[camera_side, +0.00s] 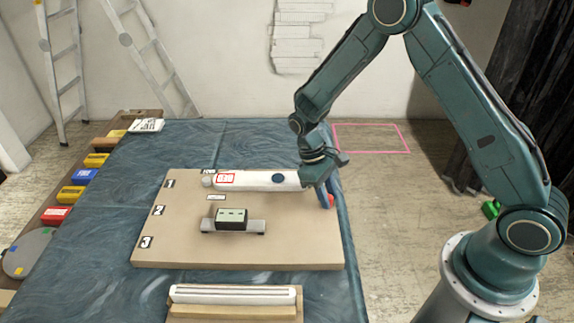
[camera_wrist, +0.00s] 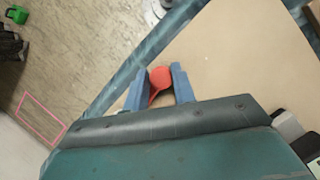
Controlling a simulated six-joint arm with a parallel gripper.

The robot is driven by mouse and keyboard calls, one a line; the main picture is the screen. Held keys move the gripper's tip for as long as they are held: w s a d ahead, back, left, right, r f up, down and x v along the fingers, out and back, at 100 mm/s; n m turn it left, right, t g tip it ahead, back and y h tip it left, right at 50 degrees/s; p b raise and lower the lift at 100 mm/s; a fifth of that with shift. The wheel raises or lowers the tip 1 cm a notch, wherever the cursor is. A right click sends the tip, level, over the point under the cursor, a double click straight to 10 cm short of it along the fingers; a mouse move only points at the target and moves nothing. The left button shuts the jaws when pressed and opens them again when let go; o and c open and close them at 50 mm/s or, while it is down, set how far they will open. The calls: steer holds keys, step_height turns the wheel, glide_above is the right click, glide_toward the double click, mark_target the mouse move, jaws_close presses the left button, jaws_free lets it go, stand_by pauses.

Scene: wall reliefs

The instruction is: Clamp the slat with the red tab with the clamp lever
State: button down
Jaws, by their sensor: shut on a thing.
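My gripper (camera_side: 327,197) is at the right edge of a tan board (camera_side: 180,240). In the wrist view, the blue fingers of my gripper (camera_wrist: 160,88) are shut on a red knob (camera_wrist: 160,76) with a tapering red stem. I cannot tell whether this is the clamp lever's handle. A long white bar (camera_side: 255,181) lies along row 1 of the board; its right end is partly hidden by my wrist. It has a red-outlined label and a dark blue round spot. Pale slats (camera_side: 235,292) lie in a wooden holder at the front. I see no clear red tab on them.
A dark box with a pale green face (camera_side: 231,217) stands on a grey rail (camera_side: 251,227) by row 2. Coloured blocks and a grey disc (camera_side: 28,253) line the left side. The lower part of the board, by row 3, is clear.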

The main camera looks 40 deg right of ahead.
steer(key=d+n, duration=0.1)
steer(key=n+h, duration=0.1)
steer(key=n, duration=0.1)
steer(key=d+n+t, duration=0.1)
steer(key=shift+s+d+n+h, duration=0.3)
steer(key=shift+s+d, duration=0.05)
steer(key=d+n, duration=0.2)
steer(key=shift+r+n+t+h, duration=0.1)
steer(key=shift+n+t+h, duration=0.2)
steer(key=shift+h, duration=0.1)
steer(key=d+n, duration=0.1)
steer(key=n+t, duration=0.1)
steer(key=shift+w+d+n+h, duration=0.1)
steer(key=shift+d+n+h, duration=0.2)
steer(key=shift+d+n, duration=0.1)
steer(key=d+n, duration=0.1)
steer(key=w+d+n+t, duration=0.1)
steer(key=n, duration=0.1)
steer(key=shift+d+n+h, duration=0.1)
steer(key=shift+n+h, duration=0.2)
steer(key=shift+w+d+n+t, duration=0.4)
steer(key=shift+d+n, duration=0.05)
steer(key=shift+n, duration=0.35)
steer(key=shift+w+d+n+t, duration=0.4)
steer(key=shift+n, duration=0.4)
steer(key=c, duration=1.3)
jaws_free()
steer(key=shift+o, duration=0.6)
steer(key=shift+s, duration=0.1)
